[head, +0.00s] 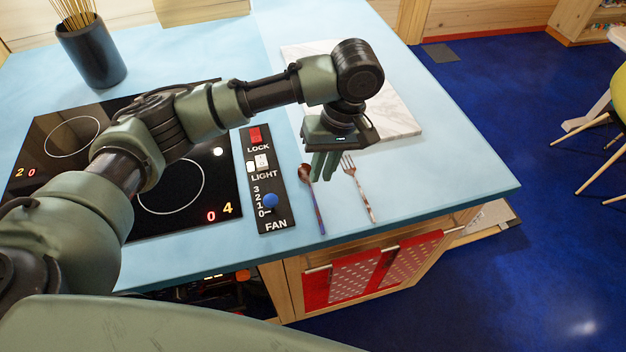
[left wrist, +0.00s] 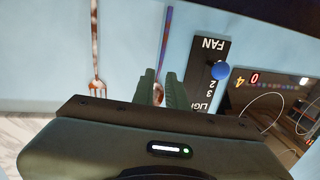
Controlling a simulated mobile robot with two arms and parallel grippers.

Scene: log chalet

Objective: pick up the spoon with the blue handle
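The spoon (head: 318,208) with the blue handle lies on the light blue counter, its brown bowl away from the counter's front edge. In the left wrist view its blue handle (left wrist: 165,42) runs up the picture and its bowl shows between my fingers. My left gripper (head: 322,174) points down over the bowl end of the spoon. In the left wrist view my left gripper (left wrist: 160,76) is open, with one finger on each side of the spoon; I cannot tell how high above the counter the fingertips are. My right gripper is not in view.
A fork (head: 359,190) lies just right of the spoon. A black fan and light switch panel (head: 262,180) is just left, with the cooktop (head: 190,200) beyond. A marble board (head: 395,115) lies behind the gripper. A dark utensil pot (head: 91,52) stands far left.

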